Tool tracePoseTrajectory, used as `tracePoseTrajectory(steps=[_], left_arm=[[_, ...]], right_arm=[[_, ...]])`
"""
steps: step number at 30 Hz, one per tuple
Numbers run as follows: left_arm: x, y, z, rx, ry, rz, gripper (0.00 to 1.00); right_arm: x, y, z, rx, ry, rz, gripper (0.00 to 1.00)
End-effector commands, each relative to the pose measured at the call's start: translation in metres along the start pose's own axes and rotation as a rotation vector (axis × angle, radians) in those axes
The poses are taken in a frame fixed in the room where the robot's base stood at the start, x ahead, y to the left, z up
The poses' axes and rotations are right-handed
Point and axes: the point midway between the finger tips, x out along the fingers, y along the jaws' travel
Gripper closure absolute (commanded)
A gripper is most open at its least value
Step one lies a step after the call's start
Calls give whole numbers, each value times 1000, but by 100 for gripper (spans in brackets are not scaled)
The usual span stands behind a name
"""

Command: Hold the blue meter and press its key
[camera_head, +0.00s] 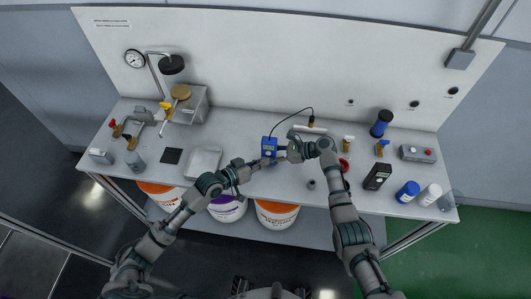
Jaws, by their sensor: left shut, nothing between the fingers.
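The blue meter (269,146) stands out near the middle of the bench, with a pale display on its face and a black cable looping from its top to the right. My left gripper (266,162) is shut and empty, its tips just below and in front of the meter's lower part. My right gripper (283,151) is at the meter's right edge. Its fingers are too small and overlapped to show whether they are closed on the meter. The key on the meter cannot be made out at this size.
A white tray (203,162) and a dark square pad (171,156) lie to the left. A black handheld device (377,177), blue-capped containers and a grey control box (417,153) stand to the right. Buckets (277,213) sit under the bench. A backboard rises behind.

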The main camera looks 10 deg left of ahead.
Motion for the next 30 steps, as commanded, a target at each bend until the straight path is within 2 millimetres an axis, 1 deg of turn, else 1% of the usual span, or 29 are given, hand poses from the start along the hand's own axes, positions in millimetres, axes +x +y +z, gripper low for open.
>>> tracePoseTrajectory(steps=[7, 30], left_arm=[[5, -2, -5, 1, 1, 1, 100], [8, -4, -7, -1, 0, 0, 100]], right_arm=[[0, 0, -1, 1, 1, 0, 88], [0, 0, 0, 1, 1, 0, 88]])
